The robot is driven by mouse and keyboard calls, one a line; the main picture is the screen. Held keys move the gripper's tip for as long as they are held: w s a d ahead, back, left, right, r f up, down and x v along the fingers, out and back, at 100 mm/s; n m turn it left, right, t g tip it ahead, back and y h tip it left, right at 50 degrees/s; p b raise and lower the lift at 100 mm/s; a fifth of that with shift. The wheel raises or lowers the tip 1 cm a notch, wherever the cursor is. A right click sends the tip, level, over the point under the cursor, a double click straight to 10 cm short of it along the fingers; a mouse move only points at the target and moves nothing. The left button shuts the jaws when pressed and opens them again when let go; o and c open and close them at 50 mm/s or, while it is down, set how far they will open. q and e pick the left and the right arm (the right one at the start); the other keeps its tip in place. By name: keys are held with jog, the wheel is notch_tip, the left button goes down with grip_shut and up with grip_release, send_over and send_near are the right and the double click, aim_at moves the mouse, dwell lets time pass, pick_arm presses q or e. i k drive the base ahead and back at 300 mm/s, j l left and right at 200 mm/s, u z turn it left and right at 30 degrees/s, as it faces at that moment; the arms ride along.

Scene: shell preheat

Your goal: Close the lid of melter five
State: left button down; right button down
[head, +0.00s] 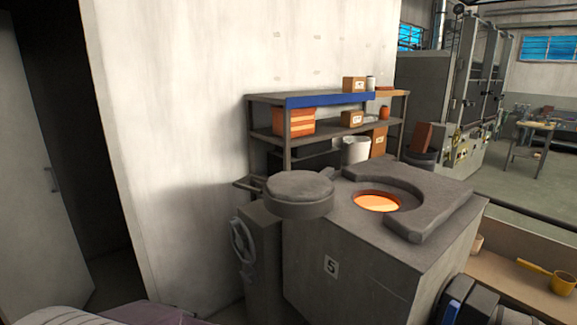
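Melter five is a grey block-shaped furnace (345,285) with a "5" plate (331,265) on its front. Its round mouth (376,201) is uncovered and glows orange, with a thick curved grey collar (440,205) around its back and right side. The thick round grey lid (300,191) lies level to the left of the mouth, swung aside, over a grey post (262,255) with a handwheel (242,242). A bar handle (247,185) sticks out to the lid's left. Neither of my grippers is clearly visible.
A shelf rack (333,133) with boxes and a white bucket (356,149) stands behind the melter. A pale wall (190,110) is on the left. A low bench (535,275) with a yellow ladle (562,280) is at right. A dark and blue object (468,302) is at the lower right.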

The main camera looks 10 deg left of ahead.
aim_at(295, 195)
jog(key=i+j+z, duration=0.2)
jog(key=i+j, duration=0.2)
jog(key=j, duration=0.25)
jog(key=i+j+z, duration=0.15)
jog(key=j, duration=0.2)
jog(key=i+j+z, duration=0.1)
jog(key=j, duration=0.3)
jog(key=i+j+z, duration=0.1)
jog(key=j, duration=0.3)
jog(key=i+j+z, duration=0.1)
jog(key=i+j, duration=0.15)
jog(key=j, duration=0.15)
